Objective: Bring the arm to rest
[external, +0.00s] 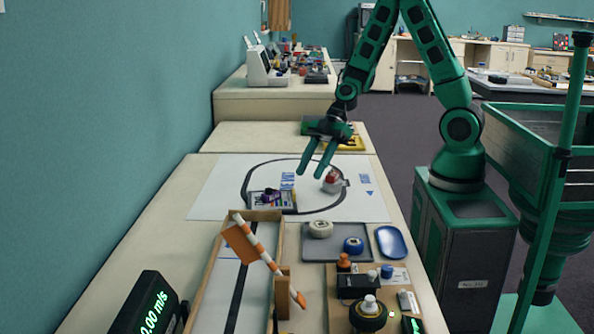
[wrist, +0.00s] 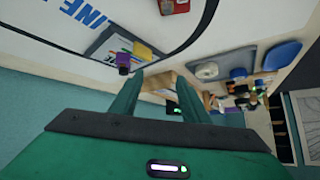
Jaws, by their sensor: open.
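My green arm (external: 440,65) rises from its base at the right and bends over the table. My gripper (external: 315,172) hangs from it above the white mat, its two fingers apart with nothing between them. In the wrist view the two fingers of my gripper (wrist: 165,98) also show apart and empty. Below them lies the white mat (external: 212,190) with a black line loop. A small red and white thing (external: 332,181) stands on the mat just right of the fingertips. A tray with a purple thing (external: 270,195) lies to their left.
A grey tray (external: 325,260) holds a white and a blue round thing, with a blue dish (external: 391,242) beside it. A display (external: 148,305) is at front left. A teal wall (external: 100,120) bounds the left.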

